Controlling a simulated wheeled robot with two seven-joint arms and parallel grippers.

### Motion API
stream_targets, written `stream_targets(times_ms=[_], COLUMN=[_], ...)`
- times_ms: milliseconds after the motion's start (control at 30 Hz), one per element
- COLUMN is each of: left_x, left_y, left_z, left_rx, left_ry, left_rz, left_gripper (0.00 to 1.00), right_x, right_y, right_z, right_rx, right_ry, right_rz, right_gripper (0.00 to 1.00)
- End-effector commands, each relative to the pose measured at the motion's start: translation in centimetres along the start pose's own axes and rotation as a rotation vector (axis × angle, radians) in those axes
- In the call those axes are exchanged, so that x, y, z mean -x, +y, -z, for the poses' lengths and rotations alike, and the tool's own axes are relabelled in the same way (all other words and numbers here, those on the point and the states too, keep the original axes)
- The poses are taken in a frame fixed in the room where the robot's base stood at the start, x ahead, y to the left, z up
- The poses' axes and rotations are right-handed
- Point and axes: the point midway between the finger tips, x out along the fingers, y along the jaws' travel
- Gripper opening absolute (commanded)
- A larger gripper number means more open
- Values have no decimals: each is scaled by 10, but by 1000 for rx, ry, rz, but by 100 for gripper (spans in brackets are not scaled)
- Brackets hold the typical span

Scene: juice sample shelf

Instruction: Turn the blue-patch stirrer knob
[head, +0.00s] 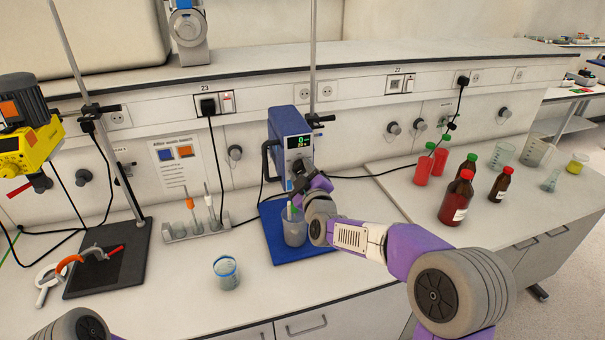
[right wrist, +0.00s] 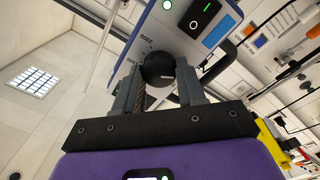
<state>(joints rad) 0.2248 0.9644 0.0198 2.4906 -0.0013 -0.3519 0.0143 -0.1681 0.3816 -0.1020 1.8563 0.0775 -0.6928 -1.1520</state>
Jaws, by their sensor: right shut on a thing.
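The blue-and-white stirrer (head: 289,128) stands on a blue base plate (head: 325,246) at the middle of the bench, its small display lit. Its round black knob (right wrist: 158,66) shows in the right wrist view on the front panel, with speed marks beside it. My right gripper (right wrist: 158,78) is shut on the knob, one finger on each side. In the head view the right gripper (head: 304,180) is at the stirrer's lower front and hides the knob. A grey beaker (head: 295,232) stands on the base plate below. My left gripper is out of view.
A blue-rimmed beaker (head: 226,272) and a rack (head: 196,231) stand left of the stirrer. A yellow stirrer (head: 40,150) is at far left. Brown bottles (head: 457,199) and glassware are at right. A notice (head: 175,165) hangs behind.

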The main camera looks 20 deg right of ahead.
Motion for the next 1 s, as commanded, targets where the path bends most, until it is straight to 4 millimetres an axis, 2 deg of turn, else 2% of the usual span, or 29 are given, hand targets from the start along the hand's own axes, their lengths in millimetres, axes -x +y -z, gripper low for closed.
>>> stream_targets(times_ms=[500,533,700,1000], left_x=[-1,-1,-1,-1], left_y=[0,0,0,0], left_z=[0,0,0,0], left_rx=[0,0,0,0], left_ry=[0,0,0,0], left_rz=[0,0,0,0], left_gripper=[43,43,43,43], right_x=[0,0,0,2], right_y=[1,1,0,0], right_z=[0,0,0,0], right_rx=[24,24,23,22], right_ry=[1,1,1,1], right_rz=[-1,-1,-1,0], right_gripper=[9,41,65,65])
